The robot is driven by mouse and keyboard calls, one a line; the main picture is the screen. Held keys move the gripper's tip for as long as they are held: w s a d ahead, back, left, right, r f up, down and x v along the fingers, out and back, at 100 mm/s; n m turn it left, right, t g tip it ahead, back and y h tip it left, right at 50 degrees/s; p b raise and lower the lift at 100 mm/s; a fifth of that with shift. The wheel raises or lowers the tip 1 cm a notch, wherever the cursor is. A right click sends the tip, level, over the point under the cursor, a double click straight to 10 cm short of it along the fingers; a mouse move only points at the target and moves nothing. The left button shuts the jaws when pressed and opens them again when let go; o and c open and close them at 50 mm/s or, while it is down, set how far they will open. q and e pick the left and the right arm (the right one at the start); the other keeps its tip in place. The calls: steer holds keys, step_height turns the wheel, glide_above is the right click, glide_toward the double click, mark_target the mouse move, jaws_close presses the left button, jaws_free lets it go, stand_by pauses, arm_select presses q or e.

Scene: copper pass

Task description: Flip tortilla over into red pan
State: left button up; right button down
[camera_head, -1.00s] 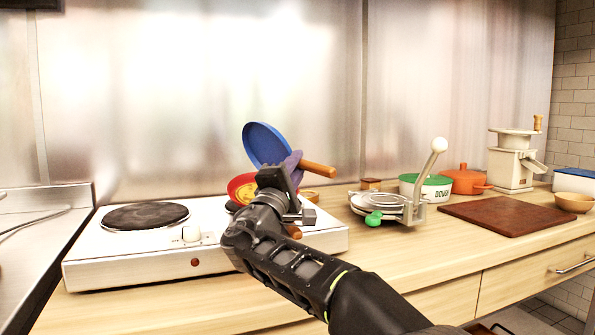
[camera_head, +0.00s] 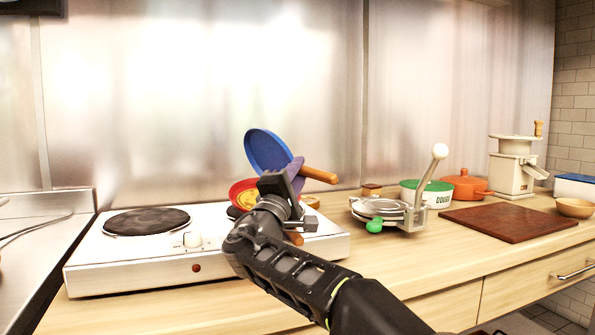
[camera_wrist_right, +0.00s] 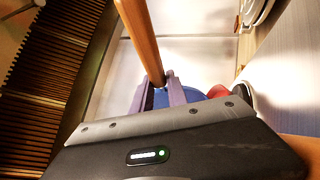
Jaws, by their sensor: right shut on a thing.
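My right gripper (camera_head: 294,172) is shut on the wooden handle of a blue pan (camera_head: 265,150). Its purple fingers close around the handle (camera_wrist_right: 148,45) in the wrist view, with some blue of the pan behind. The blue pan is held steeply tilted above and just behind the red pan (camera_head: 236,188). The red pan rests on the hot plate's right side, partly hidden by my right arm. A yellow round, likely the tortilla (camera_head: 247,197), shows inside it. Its wooden handle end (camera_head: 295,238) shows below my gripper. My left gripper is out of view.
The white two-burner hot plate (camera_head: 120,272) has a bare left burner (camera_head: 147,221). A metal tortilla press (camera_head: 385,210), green-lidded dough pot (camera_head: 440,195), orange pot (camera_head: 465,184) and brown board (camera_head: 505,222) stand to the right. The counter front is clear.

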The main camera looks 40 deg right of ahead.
steer(key=shift+w+d+p, duration=0.2)
steer(key=shift+d+p, duration=0.25)
steer(key=shift+d, duration=0.05)
steer(key=shift+d+r+p, duration=0.25)
steer(key=shift+r+p, duration=0.25)
steer(key=shift+r, duration=0.4)
steer(key=shift+d+r+p, duration=0.2)
steer(key=shift+r+p, duration=0.35)
steer(key=shift+r, duration=0.3)
steer(key=shift+d+r+p, duration=0.25)
steer(key=shift+r+p, duration=0.25)
steer(key=shift+r, duration=0.4)
